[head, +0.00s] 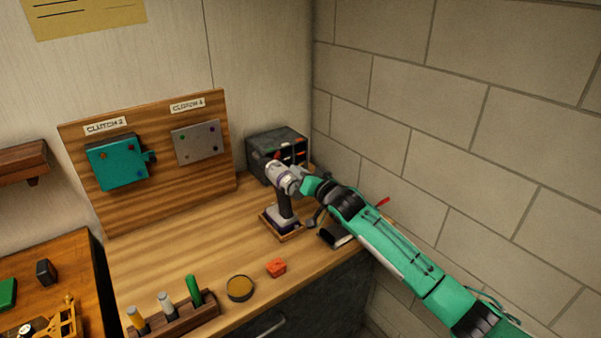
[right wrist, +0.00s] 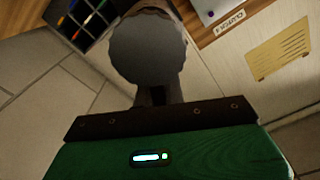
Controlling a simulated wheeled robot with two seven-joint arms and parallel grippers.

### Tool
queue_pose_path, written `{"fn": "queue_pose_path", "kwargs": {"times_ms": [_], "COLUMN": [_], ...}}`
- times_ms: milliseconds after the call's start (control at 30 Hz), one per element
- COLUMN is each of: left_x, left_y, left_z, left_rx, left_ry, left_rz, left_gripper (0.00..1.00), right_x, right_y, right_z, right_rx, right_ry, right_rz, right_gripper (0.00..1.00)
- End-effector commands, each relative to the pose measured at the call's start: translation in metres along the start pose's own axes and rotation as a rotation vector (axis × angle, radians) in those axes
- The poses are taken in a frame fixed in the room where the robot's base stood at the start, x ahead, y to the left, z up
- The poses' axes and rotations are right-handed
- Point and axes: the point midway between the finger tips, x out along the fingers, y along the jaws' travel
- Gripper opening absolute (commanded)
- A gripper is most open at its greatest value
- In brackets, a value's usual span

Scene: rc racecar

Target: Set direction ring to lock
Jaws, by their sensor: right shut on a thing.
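A cordless drill (head: 284,204) stands upright in a small wooden holder (head: 291,236) on the workbench, near the wall corner. Its grey and purple head is at the top, partly covered by my right gripper. My right gripper (head: 305,185) reaches in from the right and is shut at the drill's head. In the right wrist view a round grey drill part (right wrist: 148,50) fills the space just beyond the gripper's dark edge. I cannot tell the direction ring or its setting apart in either view. My left gripper is not in view.
A dark parts organiser (head: 272,143) stands behind the drill. A board (head: 165,178) with a teal box (head: 117,164) and a grey plate (head: 196,142) leans at the back. The bench middle is clear.

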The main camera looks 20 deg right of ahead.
Motion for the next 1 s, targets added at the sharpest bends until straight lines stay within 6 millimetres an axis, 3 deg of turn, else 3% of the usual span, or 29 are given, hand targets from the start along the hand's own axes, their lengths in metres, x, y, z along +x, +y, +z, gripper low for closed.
{"fn": "queue_pose_path", "kwargs": {"times_ms": [600,1000], "left_x": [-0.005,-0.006], "left_y": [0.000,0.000], "left_z": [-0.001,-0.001], "left_rx": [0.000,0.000], "left_ry": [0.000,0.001], "left_rz": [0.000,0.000], "left_gripper": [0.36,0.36], "right_x": [0.000,0.000], "right_y": [-0.018,-0.022], "right_z": [0.004,0.006], "right_rx": [-0.380,-0.486], "right_ry": [-0.001,0.000], "right_rz": [0.000,0.000], "right_gripper": [0.00,0.00]}}
